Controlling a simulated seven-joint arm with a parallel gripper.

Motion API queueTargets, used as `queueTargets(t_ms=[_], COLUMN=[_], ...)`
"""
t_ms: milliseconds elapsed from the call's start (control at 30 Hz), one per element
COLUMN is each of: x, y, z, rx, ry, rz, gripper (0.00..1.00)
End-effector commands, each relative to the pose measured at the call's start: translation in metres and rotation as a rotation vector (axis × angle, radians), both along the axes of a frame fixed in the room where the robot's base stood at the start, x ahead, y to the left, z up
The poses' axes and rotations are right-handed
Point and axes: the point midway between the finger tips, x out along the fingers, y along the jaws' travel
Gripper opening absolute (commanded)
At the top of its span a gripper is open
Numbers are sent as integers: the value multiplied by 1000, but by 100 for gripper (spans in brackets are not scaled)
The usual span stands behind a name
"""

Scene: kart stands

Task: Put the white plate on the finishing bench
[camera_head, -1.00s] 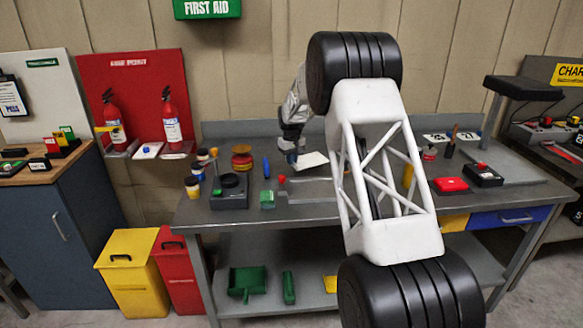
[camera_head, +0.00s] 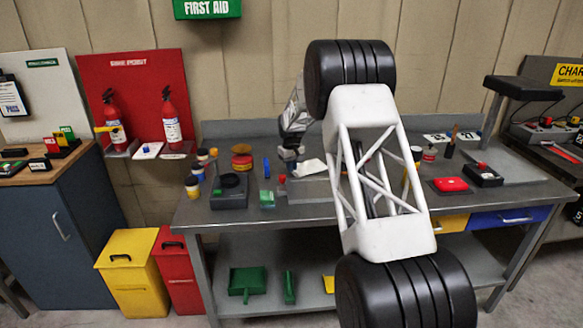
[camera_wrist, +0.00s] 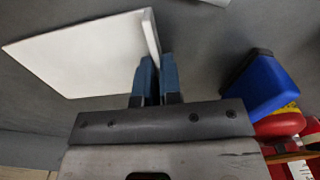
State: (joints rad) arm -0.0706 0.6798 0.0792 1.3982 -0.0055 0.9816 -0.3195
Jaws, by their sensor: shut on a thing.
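The white plate (camera_head: 309,168) is a flat, pale panel near the back middle of the grey workbench (camera_head: 300,216). It also fills the upper left of the wrist view (camera_wrist: 85,55), with a narrow upright lip along its right edge. My gripper (camera_wrist: 155,72) has its blue fingers close together on that lip. In the head view my gripper (camera_head: 292,164) is just left of the plate. I cannot tell whether the plate touches the bench top. My white arm link hides part of the bench to its right.
A blue item (camera_wrist: 262,85) stands right of my fingers in the wrist view. Two numbered white plates (camera_head: 437,137) (camera_head: 467,136) lie at the back right.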

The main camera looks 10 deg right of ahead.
Motion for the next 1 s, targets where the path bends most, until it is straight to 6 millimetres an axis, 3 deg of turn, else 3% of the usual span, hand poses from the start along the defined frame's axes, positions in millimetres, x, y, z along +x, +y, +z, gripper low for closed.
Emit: queueTargets(t_ms=[300, 500, 1000], x=[0, 0, 0], y=[0, 0, 0], z=[-3, -3, 7], rx=[0, 0, 0], ry=[0, 0, -1], rz=[0, 0, 0], gripper=[0, 31, 31])
